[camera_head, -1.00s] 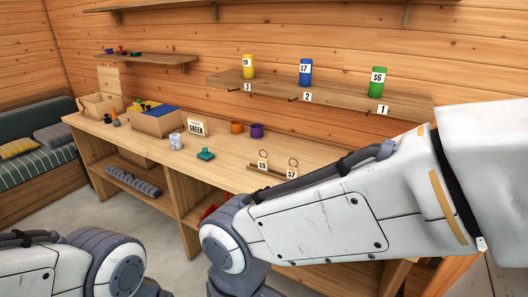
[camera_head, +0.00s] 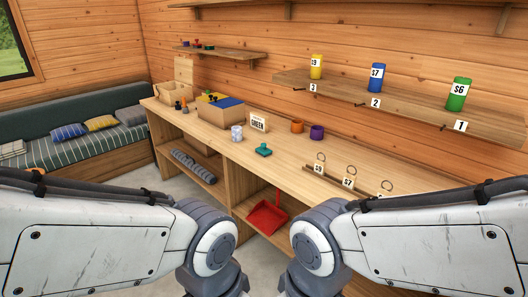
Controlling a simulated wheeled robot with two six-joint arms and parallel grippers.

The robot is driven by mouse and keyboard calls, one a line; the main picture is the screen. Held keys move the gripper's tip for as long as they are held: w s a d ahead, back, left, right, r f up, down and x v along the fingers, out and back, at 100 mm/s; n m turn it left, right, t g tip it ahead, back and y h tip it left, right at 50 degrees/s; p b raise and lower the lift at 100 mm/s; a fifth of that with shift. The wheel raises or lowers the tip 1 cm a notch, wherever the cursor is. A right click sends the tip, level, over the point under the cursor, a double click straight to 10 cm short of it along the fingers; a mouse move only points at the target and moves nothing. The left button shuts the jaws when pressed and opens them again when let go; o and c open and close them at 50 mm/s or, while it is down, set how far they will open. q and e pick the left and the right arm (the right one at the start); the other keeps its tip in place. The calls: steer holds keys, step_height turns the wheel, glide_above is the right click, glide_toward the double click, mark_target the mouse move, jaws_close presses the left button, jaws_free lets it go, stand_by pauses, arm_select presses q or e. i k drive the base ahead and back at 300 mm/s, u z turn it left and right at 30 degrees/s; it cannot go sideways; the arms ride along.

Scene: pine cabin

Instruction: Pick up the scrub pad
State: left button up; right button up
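A small teal-green pad with a knob on top (camera_head: 263,149) lies on the wooden counter (camera_head: 292,172), left of the front tags. It looks like the scrub pad, but it is too small to be certain. Nothing touches it. Both my arms show in the lower part of the view as white links and dark grey joints. Neither gripper is in view; both are below the frame.
Open boxes (camera_head: 220,112) are further left. A red dustpan (camera_head: 267,214) sits below. Tagged rings (camera_head: 348,183) stand right.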

mark_target(262, 150)
steer(key=u, duration=0.35)
steer(key=k, duration=0.45)
steer(key=u, duration=0.95)
steer(key=i, duration=2.3)
steer(key=z, duration=0.6)
steer(key=i, duration=0.95)
steer(key=z, duration=1.55)
steer(key=i, duration=0.85)
steer(key=z, duration=0.65)
